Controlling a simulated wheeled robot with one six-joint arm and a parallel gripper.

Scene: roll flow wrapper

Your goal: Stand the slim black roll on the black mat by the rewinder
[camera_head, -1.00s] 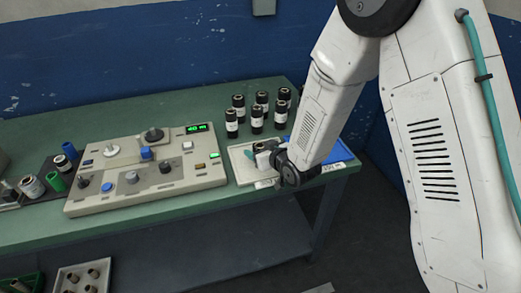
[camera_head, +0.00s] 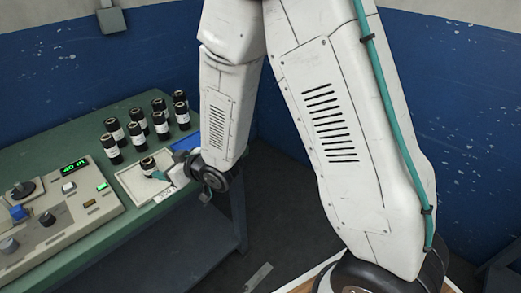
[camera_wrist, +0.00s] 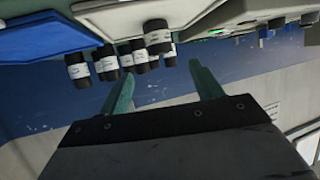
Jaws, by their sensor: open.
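A black roll with a white label (camera_head: 148,166) is on the pale tray (camera_head: 130,182), apart from the group of rolls. It also shows in the wrist view (camera_wrist: 157,36), just beyond my fingertips and between their lines. My gripper (camera_wrist: 161,76) is open, its two teal fingers apart with nothing between them. In the head view my gripper (camera_head: 163,176) is at the tray's right side, close to that roll. I cannot tell which roll is the slim one. The rewinder (camera_head: 60,215) is partly in view at the left. The black mat is out of view.
Several black rolls with white labels (camera_head: 136,135) stand grouped behind the tray on the green table (camera_head: 60,150). A blue tray (camera_head: 186,143) is partly hidden behind my arm. The table's right edge is close by my gripper, with open floor (camera_head: 285,190) beyond.

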